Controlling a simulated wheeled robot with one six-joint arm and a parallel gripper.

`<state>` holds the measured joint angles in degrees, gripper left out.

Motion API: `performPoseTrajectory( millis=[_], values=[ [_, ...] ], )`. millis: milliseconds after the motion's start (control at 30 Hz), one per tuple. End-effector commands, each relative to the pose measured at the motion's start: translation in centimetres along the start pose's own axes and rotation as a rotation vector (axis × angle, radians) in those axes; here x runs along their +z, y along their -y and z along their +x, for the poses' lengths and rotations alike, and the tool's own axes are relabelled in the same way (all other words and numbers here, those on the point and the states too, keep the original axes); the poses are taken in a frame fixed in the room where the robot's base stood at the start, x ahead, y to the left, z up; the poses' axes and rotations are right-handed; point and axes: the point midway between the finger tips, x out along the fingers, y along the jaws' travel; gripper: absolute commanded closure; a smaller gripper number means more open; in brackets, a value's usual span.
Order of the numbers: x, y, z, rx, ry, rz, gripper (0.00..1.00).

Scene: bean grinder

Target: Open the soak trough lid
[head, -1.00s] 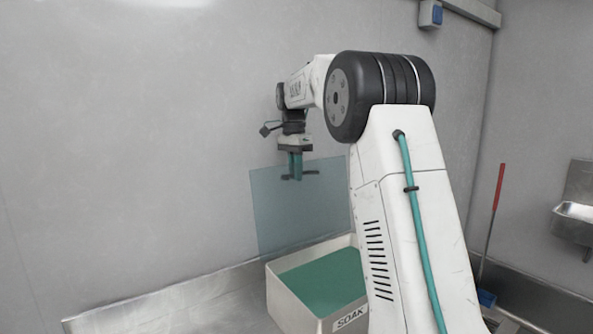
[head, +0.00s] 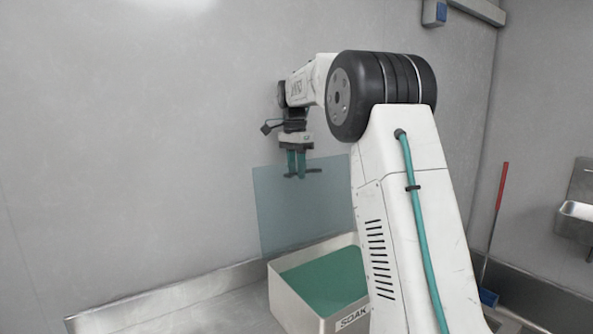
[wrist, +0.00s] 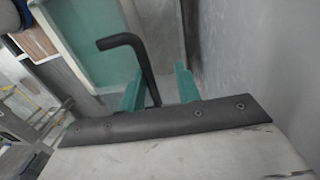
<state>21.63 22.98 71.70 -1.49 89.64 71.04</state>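The soak trough (head: 296,308) is a pale steel box with green contents and a SOAK label. Its translucent bluish lid (head: 275,212) stands raised, near upright, at the trough's back by the wall. The dark lid handle (head: 315,170) shows near the lid's top edge. My gripper (head: 296,176) is at this handle, pointing down, with its two teal fingers apart. In the wrist view the bent black handle (wrist: 124,41) passes between the spread fingertips (wrist: 160,90), and gaps show beside it. The trough is partly hidden by my arm in the head view.
The grey wall (head: 120,130) is close behind the lid. A steel counter (head: 185,302) runs left of the trough. At right are a red-handled tool (head: 503,185) and a steel basin (head: 577,212). The space left of the lid, above the counter, is clear.

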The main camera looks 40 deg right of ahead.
Motion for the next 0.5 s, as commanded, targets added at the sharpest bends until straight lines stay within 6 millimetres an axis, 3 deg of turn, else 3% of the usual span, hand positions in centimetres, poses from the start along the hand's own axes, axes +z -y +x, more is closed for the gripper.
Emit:
performPoseTrajectory(
  millis=[300,500],
  values=[
    [-0.1,0.1,-5.0,-0.003,-0.001,0.000,0.67],
    [-0.1,0.1,-7.1,-0.001,0.000,0.001,0.67]
  ],
)
